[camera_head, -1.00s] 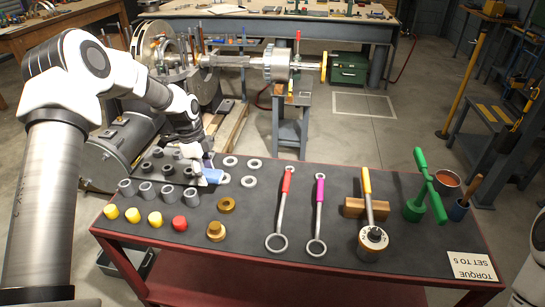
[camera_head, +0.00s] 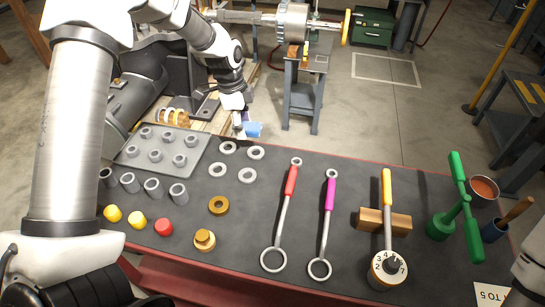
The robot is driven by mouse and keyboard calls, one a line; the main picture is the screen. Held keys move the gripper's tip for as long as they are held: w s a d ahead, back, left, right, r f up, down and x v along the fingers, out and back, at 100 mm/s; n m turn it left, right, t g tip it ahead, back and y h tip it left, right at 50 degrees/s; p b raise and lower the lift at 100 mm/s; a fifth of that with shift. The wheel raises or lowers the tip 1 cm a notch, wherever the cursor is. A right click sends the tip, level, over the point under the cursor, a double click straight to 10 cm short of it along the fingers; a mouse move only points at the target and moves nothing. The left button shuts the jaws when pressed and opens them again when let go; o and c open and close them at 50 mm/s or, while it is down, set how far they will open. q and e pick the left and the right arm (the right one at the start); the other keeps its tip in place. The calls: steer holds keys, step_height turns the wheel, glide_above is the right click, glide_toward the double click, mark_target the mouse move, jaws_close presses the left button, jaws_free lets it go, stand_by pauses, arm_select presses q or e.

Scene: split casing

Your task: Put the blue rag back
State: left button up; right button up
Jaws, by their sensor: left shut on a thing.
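The blue rag (camera_head: 253,129) is a small piece of cloth at the back edge of the dark-topped bench, behind the grey washers. My left gripper (camera_head: 241,127) points down and is shut on the rag, hiding part of it. The rag seems to be above or just past the bench's back edge; I cannot tell its height. My right gripper is out of the picture; only a piece of my right arm shows at the lower right.
Left on the bench (camera_head: 335,220) are a grey tray (camera_head: 150,165) of nuts, dark sleeves and coloured caps. Several washers (camera_head: 247,175) lie before the rag. Two wrenches (camera_head: 285,215), a torque tool (camera_head: 388,262) and a green tool (camera_head: 447,222) stand or lie rightward.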

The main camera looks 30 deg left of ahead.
arm_select(q)
step_height(320, 180, up, 3)
steer(key=m+b, duration=0.1)
glide_above(269, 157)
steer(key=f, duration=0.8)
steer(key=shift+s+a+f, duration=0.2)
steer(key=shift+f, duration=0.05)
steer(key=shift+w+f, duration=0.1)
steer(key=shift+f, duration=0.3)
steer(key=o, duration=1)
steer(key=shift+r, duration=0.35)
steer(key=r, duration=0.4)
steer(key=a+r, duration=0.1)
steer(key=r, duration=0.6)
steer(key=shift+s+a+r, duration=0.25)
steer(key=shift+a+r, duration=0.05)
